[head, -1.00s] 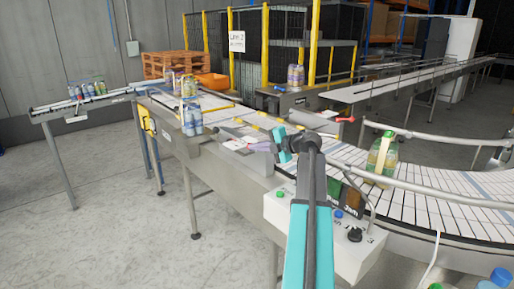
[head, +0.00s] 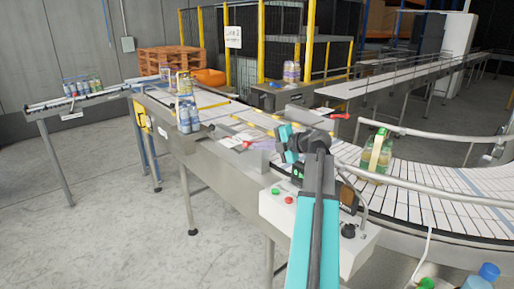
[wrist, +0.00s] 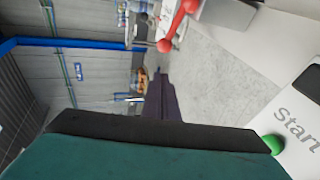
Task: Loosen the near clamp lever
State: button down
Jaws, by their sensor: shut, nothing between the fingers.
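A red clamp lever with round ball ends (wrist: 178,24) shows at the top centre of the wrist view, attached to a grey block (wrist: 228,12). A small red part in the head view (head: 247,143), at the conveyor's near edge, may be the same lever; it is too small to be sure. My gripper (wrist: 160,75) is shut and empty, its dark fingers pointing toward the lever, with its tip a little below the lower ball in the picture. I cannot tell the gap in depth.
Another red lever (head: 340,116) sits on the conveyor's far side. A control box (head: 285,212) with green and red buttons stands beside my arm; its green button (wrist: 273,145) and "Start" label show close in the wrist view. Bottle packs (head: 188,117) stand on the conveyor.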

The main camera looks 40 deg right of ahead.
jog(key=s+a+r+b, duration=0.1)
jog(key=s+r+b, duration=0.1)
jog(key=s, duration=0.4)
jog(key=shift+s+a+r, duration=0.2)
jog(key=shift+s, duration=0.1)
